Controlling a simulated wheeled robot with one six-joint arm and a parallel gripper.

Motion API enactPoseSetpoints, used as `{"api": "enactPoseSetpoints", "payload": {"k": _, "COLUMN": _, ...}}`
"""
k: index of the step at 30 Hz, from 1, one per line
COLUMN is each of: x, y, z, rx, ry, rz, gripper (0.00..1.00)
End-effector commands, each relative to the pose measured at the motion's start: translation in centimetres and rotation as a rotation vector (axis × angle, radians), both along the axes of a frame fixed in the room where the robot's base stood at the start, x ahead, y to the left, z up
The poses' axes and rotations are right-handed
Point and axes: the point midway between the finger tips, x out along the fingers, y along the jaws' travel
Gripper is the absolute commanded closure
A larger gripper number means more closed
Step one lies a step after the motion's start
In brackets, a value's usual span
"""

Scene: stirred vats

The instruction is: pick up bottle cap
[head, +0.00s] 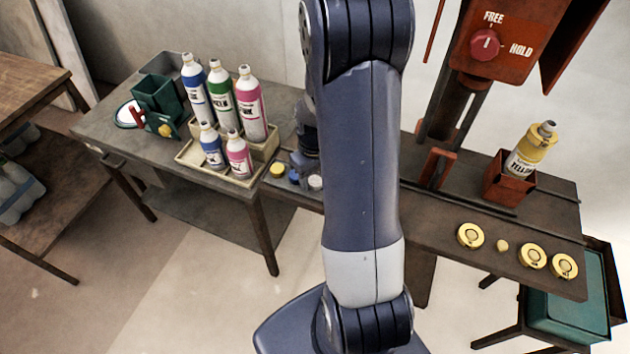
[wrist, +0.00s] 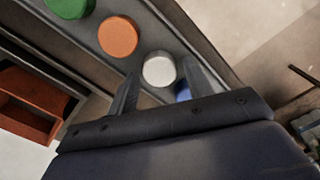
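Several round bottle caps stand in a row on a dark ledge. In the wrist view these are a green cap (wrist: 70,7), an orange cap (wrist: 118,37), a white cap (wrist: 158,71) and a blue cap (wrist: 183,92), the last mostly hidden behind the right finger. The head view shows a yellow cap (head: 278,170), the blue cap (head: 294,177) and the white cap (head: 315,182) left of my arm. My gripper (wrist: 161,69) is open, with the white cap showing between its fingertips. I cannot tell the height gap or any contact. My arm hides the fingers in the head view.
A red holder (head: 508,190) bears a tilted yellow bottle (head: 531,150) on the right bench. Yellow discs (head: 470,236) lie near its front edge. A red FREE/HOLD machine (head: 497,60) rises behind.

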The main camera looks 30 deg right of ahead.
Motion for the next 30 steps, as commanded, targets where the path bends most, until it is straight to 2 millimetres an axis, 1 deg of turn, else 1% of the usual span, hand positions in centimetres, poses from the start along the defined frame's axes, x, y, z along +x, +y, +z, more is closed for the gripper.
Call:
{"api": "enactPoseSetpoints", "payload": {"k": 1, "x": 0.0, "y": 0.0, "z": 0.0, "rx": 0.0, "ry": 0.0, "rz": 0.0, "gripper": 0.56}}
{"api": "enactPoseSetpoints", "payload": {"k": 2, "x": 0.0, "y": 0.0, "z": 0.0, "rx": 0.0, "ry": 0.0, "rz": 0.0, "gripper": 0.58}}
{"api": "enactPoseSetpoints", "payload": {"k": 12, "x": 0.0, "y": 0.0, "z": 0.0, "rx": 0.0, "ry": 0.0, "rz": 0.0, "gripper": 0.86}}
{"api": "enactPoseSetpoints", "payload": {"k": 19, "x": 0.0, "y": 0.0, "z": 0.1, "rx": 0.0, "ry": 0.0, "rz": 0.0, "gripper": 0.87}}
{"api": "enactPoseSetpoints", "payload": {"k": 22, "x": 0.1, "y": 0.0, "z": 0.8, "rx": -0.001, "ry": -0.003, "rz": 0.0, "gripper": 0.87}}
{"api": "enactPoseSetpoints", "payload": {"k": 26, "x": 0.1, "y": 0.0, "z": 2.7, "rx": -0.002, "ry": -0.006, "rz": 0.0, "gripper": 0.87}}
{"api": "enactPoseSetpoints", "payload": {"k": 30, "x": 0.1, "y": 0.0, "z": 5.4, "rx": -0.002, "ry": -0.006, "rz": 0.0, "gripper": 0.87}}
